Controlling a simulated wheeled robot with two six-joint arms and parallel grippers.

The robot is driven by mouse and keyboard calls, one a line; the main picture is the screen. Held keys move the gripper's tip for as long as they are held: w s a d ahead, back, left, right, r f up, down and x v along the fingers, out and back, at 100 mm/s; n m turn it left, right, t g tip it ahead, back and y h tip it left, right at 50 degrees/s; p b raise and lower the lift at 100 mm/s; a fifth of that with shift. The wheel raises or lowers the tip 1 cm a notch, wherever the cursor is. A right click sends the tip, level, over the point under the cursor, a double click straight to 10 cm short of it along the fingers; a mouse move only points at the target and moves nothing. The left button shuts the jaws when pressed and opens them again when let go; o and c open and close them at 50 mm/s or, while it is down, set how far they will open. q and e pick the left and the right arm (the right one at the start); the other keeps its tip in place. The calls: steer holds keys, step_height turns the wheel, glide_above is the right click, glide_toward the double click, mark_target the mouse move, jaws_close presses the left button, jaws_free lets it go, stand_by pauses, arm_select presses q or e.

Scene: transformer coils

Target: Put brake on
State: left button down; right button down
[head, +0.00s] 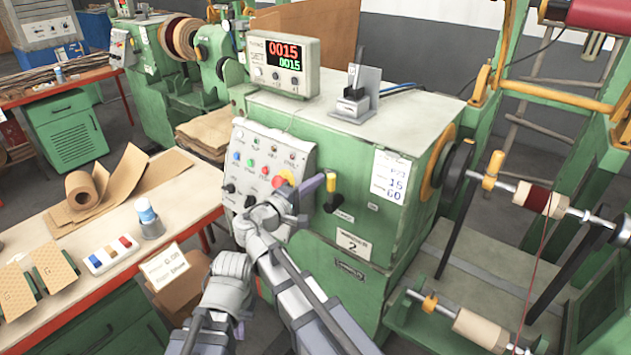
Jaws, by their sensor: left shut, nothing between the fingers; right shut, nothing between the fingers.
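The green winding machine (395,250) stands in the middle. A lever with a yellow top and black handle (333,198) sits on its front face, tilted; I cannot tell whether it is the brake. My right gripper (310,187) is shut and empty, just left of this lever and close to it; I cannot tell whether they touch. My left gripper (241,325) is shut and empty, low in front of the machine, small and partly hidden by my own arm.
A control panel (262,160) with coloured buttons and black knobs is left of the lever. A counter box (283,62) shows 0015. A workbench (110,225) with a paper roll (82,190) is at left. Shafts with spools (535,198) are at right.

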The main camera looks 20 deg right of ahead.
steer(key=shift+d, duration=0.1)
steer(key=shift+s+d+m, duration=0.15)
steer(key=shift+s+m, duration=0.05)
steer(key=shift+m, duration=0.1)
